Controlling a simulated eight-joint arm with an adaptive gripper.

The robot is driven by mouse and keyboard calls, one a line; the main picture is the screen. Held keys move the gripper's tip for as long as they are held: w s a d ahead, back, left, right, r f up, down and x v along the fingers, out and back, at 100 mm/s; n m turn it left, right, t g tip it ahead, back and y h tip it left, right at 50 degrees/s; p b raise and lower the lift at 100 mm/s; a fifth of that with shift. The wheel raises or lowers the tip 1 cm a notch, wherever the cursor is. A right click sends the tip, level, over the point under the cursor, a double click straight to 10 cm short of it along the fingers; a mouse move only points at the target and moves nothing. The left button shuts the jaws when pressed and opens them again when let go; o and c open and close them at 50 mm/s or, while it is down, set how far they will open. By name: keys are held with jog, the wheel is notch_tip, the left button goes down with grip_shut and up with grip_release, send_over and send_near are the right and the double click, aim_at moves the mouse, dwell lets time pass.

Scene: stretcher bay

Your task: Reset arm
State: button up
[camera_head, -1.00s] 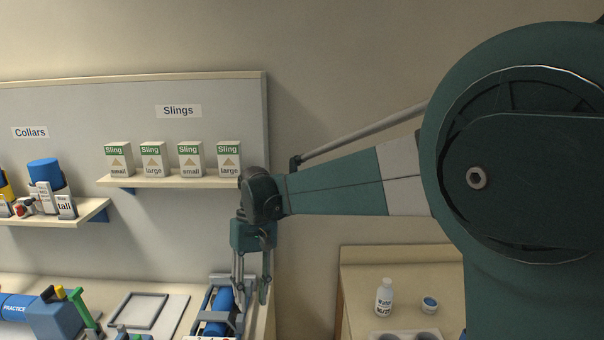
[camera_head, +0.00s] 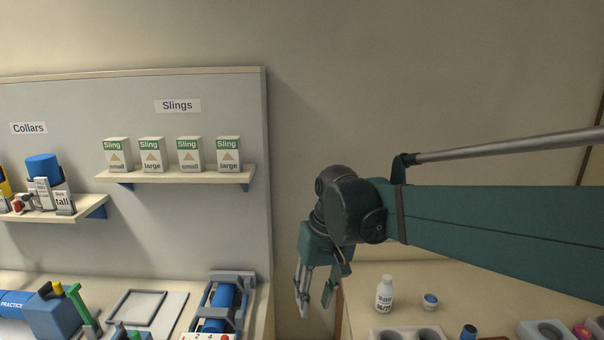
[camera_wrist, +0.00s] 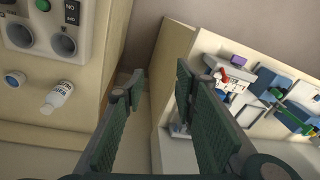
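My gripper (camera_head: 316,300) hangs pointing down in the head view, in the gap between the left bench and the right counter. In the wrist view its two green-padded fingers (camera_wrist: 160,95) stand apart with nothing between them. It is open and empty. My arm reaches in from the right side of the head view.
A white bottle (camera_head: 384,294) and a small blue-topped jar (camera_head: 430,301) stand on the right counter (camera_head: 455,275). The left bench holds a blue roll in a grey frame (camera_head: 226,305). Sling boxes (camera_head: 189,155) stand on a wall shelf (camera_head: 175,176).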

jog(key=s+d+f+m+t+b, duration=0.1)
jog(key=s+d+f+t, duration=0.2)
jog(key=s+d, duration=0.4)
jog(key=s+d+f+m+t+h+b, duration=0.1)
jog(key=s+d+f+m+t, duration=0.1)
jog(key=s+d, duration=0.5)
jog(key=d+f+t, duration=0.1)
jog(key=d, duration=0.4)
jog(key=shift+s+f+t+b, duration=0.15)
jog(key=shift+f+t+b, duration=0.15)
jog(key=shift+f+b, duration=0.05)
dwell(2.8)
